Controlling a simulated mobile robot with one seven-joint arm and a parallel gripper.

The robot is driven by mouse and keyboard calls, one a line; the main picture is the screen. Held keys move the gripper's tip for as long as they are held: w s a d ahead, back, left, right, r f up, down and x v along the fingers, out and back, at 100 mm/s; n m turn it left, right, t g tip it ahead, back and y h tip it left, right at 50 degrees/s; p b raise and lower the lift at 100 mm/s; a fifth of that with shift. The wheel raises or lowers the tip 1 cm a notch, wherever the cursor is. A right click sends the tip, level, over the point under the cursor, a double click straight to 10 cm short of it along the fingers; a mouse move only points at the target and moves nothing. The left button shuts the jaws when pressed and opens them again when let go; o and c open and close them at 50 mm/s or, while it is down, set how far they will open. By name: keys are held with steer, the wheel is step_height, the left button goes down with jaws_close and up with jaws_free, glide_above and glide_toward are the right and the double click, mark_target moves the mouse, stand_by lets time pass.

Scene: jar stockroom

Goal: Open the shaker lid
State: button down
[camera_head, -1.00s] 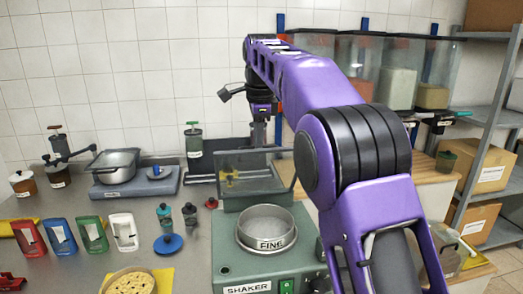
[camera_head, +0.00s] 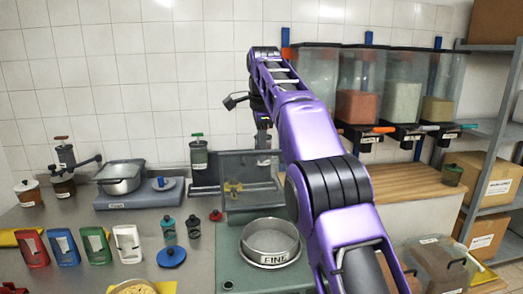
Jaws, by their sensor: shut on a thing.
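The shaker is a green box (camera_head: 232,262) with a round metal sieve marked FINE (camera_head: 271,256) on top. Its lid, a see-through grey panel in a dark frame (camera_head: 252,168), stands raised and steep behind the sieve. My gripper (camera_head: 264,150) reaches down from my purple arm to the lid's top edge and is shut on it. The fingertips are small and partly hidden, so the exact grip point is unclear. My arm covers the right side of the shaker.
A scale with a metal pan (camera_head: 121,178) and a green-topped jar (camera_head: 198,154) stand behind. Clear dispensers (camera_head: 358,95) hang at the right.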

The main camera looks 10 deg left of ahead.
steer(key=shift+f, duration=0.4)
steer(key=c, duration=0.9)
jaws_free()
steer(key=shift+w, duration=0.2)
steer(key=shift+c, duration=0.2)
steer(key=shift+o, duration=0.4)
steer(key=shift+s+r, duration=0.1)
steer(key=shift+r, duration=0.05)
steer(key=shift+s+r, duration=0.1)
